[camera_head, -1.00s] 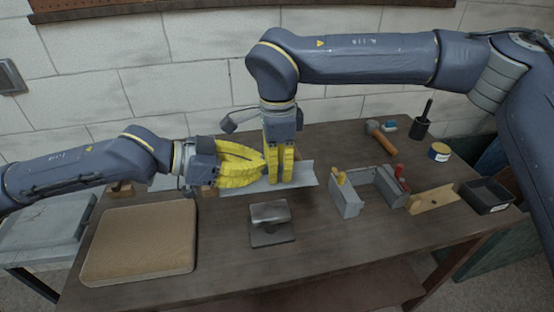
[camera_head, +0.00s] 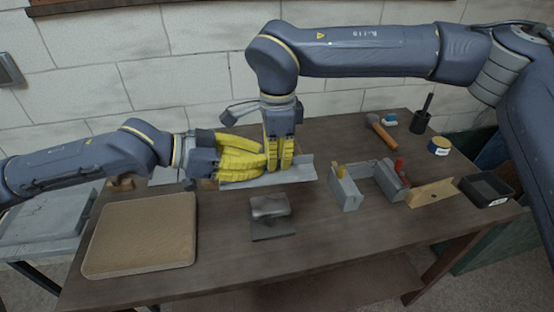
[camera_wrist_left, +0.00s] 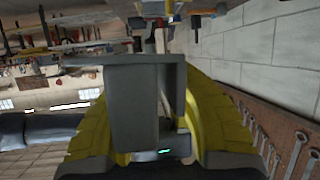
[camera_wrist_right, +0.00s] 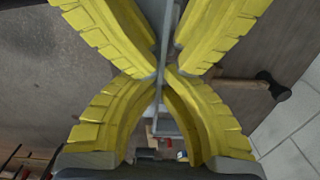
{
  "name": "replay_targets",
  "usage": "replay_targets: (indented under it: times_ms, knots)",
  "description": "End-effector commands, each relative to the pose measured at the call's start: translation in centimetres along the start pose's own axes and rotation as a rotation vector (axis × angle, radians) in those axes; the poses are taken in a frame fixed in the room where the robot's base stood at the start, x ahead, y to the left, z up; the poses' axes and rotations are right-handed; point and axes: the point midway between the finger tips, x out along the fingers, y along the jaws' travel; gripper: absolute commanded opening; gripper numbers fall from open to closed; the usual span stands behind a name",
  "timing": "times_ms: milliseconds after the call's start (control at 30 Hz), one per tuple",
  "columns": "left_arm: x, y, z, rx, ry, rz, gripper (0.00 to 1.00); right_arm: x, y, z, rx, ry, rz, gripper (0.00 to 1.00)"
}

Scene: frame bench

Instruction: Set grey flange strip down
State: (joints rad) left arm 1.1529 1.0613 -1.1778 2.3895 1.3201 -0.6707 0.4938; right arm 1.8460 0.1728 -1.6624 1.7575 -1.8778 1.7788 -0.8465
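The grey flange strip (camera_head: 303,172) is a long, thin angled piece along the back of the workbench. My left gripper (camera_head: 262,160) reaches it from the left, and my right gripper (camera_head: 279,170) comes down on it from above, close beside the left fingertips. In the right wrist view the strip (camera_wrist_right: 168,45) runs up the middle, with both pairs of yellow fingers closing on it. The left wrist view shows the strip (camera_wrist_left: 145,105) end-on between the left fingers. I cannot tell whether it touches the bench or anything under it.
A grey metal block (camera_head: 270,215) stands in front of the strip, a tan mat (camera_head: 140,235) to the left. A grey bracket fixture (camera_head: 345,187), hammer (camera_head: 382,131), tin (camera_head: 438,146), wooden plate (camera_head: 432,193) and black bin (camera_head: 487,190) are to the right.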

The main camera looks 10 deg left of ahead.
Motion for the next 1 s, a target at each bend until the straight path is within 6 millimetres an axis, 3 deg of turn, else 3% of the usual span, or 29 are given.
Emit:
replay_targets:
  times_ms: [167, 567, 1000]
  knots:
    - [0.0, 0.1, 0.0, 0.0, 0.0, 0.001, 0.31, 0.0, 0.0, 0.0, 0.0, -0.001, -0.001, 0.0]
    - [-0.5, 0.1, 0.0, -0.001, -0.001, 0.002, 0.31, -0.1, -0.1, 0.1, -0.001, -0.002, -0.003, 0.0]
    - [-5.3, -0.1, 0.0, -0.001, -0.001, -0.004, 0.31, 0.0, 0.0, 0.0, 0.0, 0.0, -0.001, 0.0]
